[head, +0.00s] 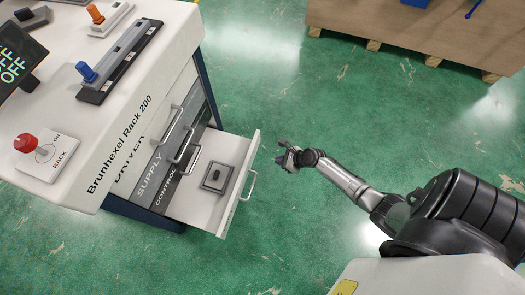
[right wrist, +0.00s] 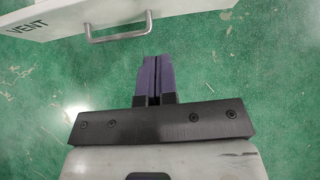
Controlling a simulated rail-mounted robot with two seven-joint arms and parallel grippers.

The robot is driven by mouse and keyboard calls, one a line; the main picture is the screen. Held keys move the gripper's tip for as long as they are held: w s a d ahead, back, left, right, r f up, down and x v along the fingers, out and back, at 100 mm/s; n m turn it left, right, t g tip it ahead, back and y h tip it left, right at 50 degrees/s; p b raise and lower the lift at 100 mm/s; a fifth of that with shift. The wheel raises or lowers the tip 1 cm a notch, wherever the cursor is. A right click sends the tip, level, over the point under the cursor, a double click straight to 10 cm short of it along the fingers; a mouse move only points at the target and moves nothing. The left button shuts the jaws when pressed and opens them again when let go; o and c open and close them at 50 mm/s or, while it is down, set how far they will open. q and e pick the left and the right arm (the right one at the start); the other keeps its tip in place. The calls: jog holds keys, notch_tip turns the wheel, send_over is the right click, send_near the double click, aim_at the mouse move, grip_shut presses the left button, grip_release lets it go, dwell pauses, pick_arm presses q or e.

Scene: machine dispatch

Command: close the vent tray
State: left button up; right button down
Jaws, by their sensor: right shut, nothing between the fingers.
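The vent tray (head: 193,207) is a white drawer, pulled out at the bottom of the rack in the head view. Its front carries a metal handle (head: 250,186). In the right wrist view the tray front (right wrist: 63,22) shows the word VENT and the same handle (right wrist: 118,29). A grey block with a dark knob (head: 217,177) lies inside the tray. My right gripper (head: 283,157) is in front of the tray, apart from it. My left gripper is not in view.
The Brunhexel rack (head: 140,125) has other drawers above the tray, seemingly closed, with handles. Its top holds a red knob (head: 25,143), a blue lever (head: 87,72) and an orange lever (head: 95,13). A wooden bench or pallet (head: 420,35) stands at the back right. Green floor between is clear.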

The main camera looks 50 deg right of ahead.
jog(key=b, duration=0.7)
send_near(250, 160)
notch_tip(250, 160, down, 4)
jog(key=w, duration=0.1)
jog(key=w+a+b, duration=0.1)
jog(key=w, duration=0.1)
jog(key=shift+w+a, duration=0.1)
jog(key=shift+a, duration=0.25)
jog(key=shift+w+a+r+b, duration=0.1)
jog(key=shift+w+a+b, duration=0.15)
jog(key=shift+w+b, duration=0.25)
jog(key=shift+w, duration=0.1)
